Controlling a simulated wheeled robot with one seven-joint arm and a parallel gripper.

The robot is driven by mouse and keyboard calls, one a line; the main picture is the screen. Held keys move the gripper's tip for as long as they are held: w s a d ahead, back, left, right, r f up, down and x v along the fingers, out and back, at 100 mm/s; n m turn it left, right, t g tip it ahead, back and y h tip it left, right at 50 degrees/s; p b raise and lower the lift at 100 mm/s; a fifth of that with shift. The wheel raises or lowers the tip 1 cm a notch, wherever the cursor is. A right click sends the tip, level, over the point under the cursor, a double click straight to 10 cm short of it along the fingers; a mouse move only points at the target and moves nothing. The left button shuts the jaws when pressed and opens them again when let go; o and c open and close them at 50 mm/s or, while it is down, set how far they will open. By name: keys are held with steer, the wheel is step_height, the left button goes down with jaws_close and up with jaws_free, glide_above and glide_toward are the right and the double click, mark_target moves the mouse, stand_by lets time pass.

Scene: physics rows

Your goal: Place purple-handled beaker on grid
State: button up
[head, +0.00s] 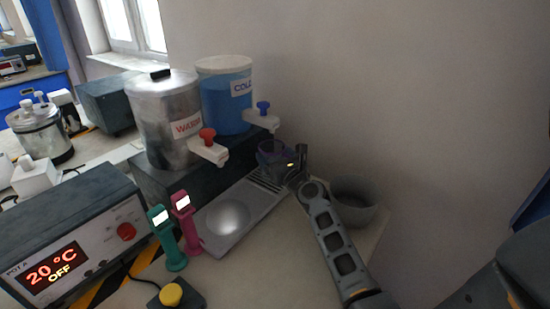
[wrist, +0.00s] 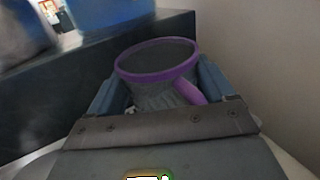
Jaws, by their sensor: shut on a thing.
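The purple-handled beaker (wrist: 156,62) has a purple rim and a purple handle, seen from above in the wrist view. It looks clear or grey inside and no contents can be made out. My gripper (wrist: 160,95) is shut on it, with a blue-grey finger on each side. In the head view the beaker (head: 270,155) is at the far right end of the tray, below the blue tap, partly hidden by my gripper (head: 290,163). The slotted grid (head: 268,181) shows just in front of it. I cannot tell whether the beaker touches the grid.
A grey bowl (head: 354,199) stands close to the right of my arm. The WARM tank (head: 165,120) and COLD tank (head: 226,95) stand behind, their taps jutting forward.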

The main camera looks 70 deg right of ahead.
steer(key=shift+f, duration=0.2)
steer(key=o, duration=0.9)
steer(key=shift+r, duration=0.1)
steer(key=shift+r, duration=0.15)
steer(key=b+v, duration=0.1)
steer(key=v, duration=1.1)
